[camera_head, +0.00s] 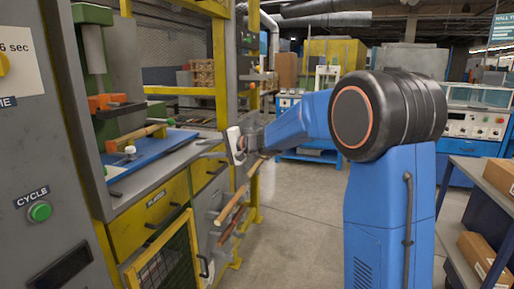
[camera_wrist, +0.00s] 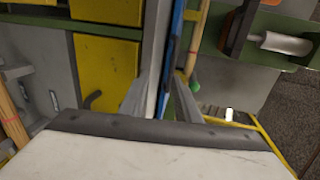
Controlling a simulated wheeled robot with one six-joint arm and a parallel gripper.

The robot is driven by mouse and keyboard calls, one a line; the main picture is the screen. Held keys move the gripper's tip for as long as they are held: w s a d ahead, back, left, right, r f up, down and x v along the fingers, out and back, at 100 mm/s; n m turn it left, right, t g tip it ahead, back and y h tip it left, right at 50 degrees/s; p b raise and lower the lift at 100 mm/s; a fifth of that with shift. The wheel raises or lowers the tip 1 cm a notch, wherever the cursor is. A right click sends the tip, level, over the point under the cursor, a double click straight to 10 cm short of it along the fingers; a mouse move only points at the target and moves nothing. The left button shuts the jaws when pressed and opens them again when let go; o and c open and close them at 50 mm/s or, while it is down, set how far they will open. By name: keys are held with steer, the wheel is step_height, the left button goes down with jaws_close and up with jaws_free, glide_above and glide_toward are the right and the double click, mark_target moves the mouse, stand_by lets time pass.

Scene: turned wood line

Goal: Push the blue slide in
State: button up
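The blue slide (camera_head: 165,149) lies flat on the grey worktop inside the yellow-framed machine, sticking out toward the front. A white knob (camera_head: 130,150) and a wooden rod (camera_head: 142,132) show at it. Nothing is clearly held. I cannot tell whether a finger touches the slide.
A green CYCLE button (camera_head: 40,211) is on the grey panel at the left. Yellow drawers (camera_head: 150,215) lie below the worktop. Wooden rods (camera_head: 230,208) rest in a rack beside them. A shelf with cardboard boxes (camera_head: 480,253) stands at the right. The floor (camera_head: 300,200) in between is clear.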

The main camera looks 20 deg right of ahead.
steer(key=f+v, duration=0.1)
steer(key=v, duration=1.9)
steer(key=shift+s+d, duration=0.2)
steer(key=s+a+f+n+g+h, duration=0.1)
steer(key=s+a+f+g+h, duration=0.15)
steer(key=s, duration=0.45)
steer(key=s+a+f+n+g+h, duration=0.1)
steer(key=s+a+f, duration=0.15)
steer(key=s, duration=0.45)
steer(key=s+a+f+n+g+h, duration=0.1)
steer(key=s+a+f+n, duration=0.1)
steer(key=s+f, duration=0.35)
steer(key=s+d+f+n+h, duration=0.1)
steer(key=s+d+f+h, duration=0.3)
steer(key=s, duration=0.6)
steer(key=s+d+f+n+h, duration=0.2)
steer(key=s+d+f+h, duration=0.2)
steer(key=s, duration=0.6)
steer(key=shift+d, duration=0.55)
steer(key=shift+s+f, duration=0.1)
